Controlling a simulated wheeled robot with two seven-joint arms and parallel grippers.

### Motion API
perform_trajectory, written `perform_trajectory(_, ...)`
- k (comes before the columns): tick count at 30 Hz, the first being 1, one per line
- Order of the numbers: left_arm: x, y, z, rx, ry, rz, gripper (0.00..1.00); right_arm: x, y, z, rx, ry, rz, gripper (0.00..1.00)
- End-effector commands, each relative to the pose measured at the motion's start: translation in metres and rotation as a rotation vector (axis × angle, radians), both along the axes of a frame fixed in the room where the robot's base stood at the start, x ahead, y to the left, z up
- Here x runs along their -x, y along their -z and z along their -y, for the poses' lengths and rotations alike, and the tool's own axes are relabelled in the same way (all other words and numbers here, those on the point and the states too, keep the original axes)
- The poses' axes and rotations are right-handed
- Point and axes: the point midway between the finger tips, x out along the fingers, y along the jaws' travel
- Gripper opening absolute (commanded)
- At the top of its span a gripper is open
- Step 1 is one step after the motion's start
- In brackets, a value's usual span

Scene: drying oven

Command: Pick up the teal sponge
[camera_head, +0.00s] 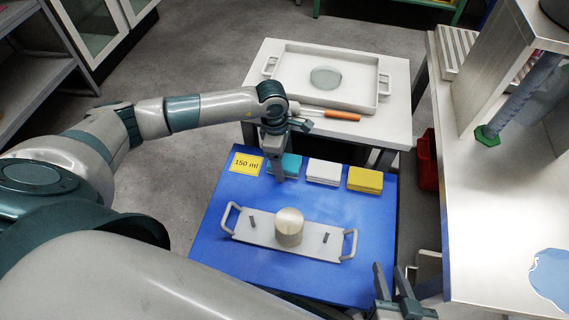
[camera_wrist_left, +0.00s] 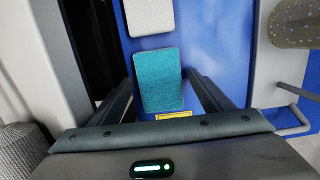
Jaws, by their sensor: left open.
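The teal sponge (camera_head: 291,164) lies on the blue table (camera_head: 212,222), between the yellow "150 ml" label and the white sponge. My left gripper (camera_head: 279,175) is over it and hides part of it in the head view. In the left wrist view the teal sponge (camera_wrist_left: 158,80) shows between the two open fingers of my left gripper (camera_wrist_left: 168,92). Whether the fingertips are level with the sponge or above it, I cannot tell. My right gripper (camera_head: 391,282) is at the lower right beside the blue table, with its fingers apart and nothing between them.
The white sponge (camera_head: 323,172) and yellow sponge (camera_head: 365,180) lie to the right. A metal tray with handles (camera_head: 262,234) bears a cylinder (camera_head: 289,227) nearer me. Behind, a white table (camera_head: 398,128) holds a tray (camera_head: 300,53) and an orange-handled tool (camera_head: 343,115).

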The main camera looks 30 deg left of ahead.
Motion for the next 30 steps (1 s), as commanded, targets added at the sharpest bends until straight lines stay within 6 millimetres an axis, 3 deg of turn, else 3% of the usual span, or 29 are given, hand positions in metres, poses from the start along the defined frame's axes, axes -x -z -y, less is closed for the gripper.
perform_trajectory(9,0.0002,-0.0003,0.0,0.0,0.0,0.0,0.73,0.0,0.001,0.0018,0.003,0.002,-0.004,0.31)
perform_trajectory(15,0.0001,-0.0004,0.0,0.0,0.0,0.0,0.29,-0.0003,0.0015,0.0041,0.008,0.003,-0.004,0.31)
perform_trajectory(30,0.0,-0.0066,0.0,0.001,0.0,0.0,0.29,0.0008,0.0025,0.0045,0.01,0.002,-0.012,0.31)
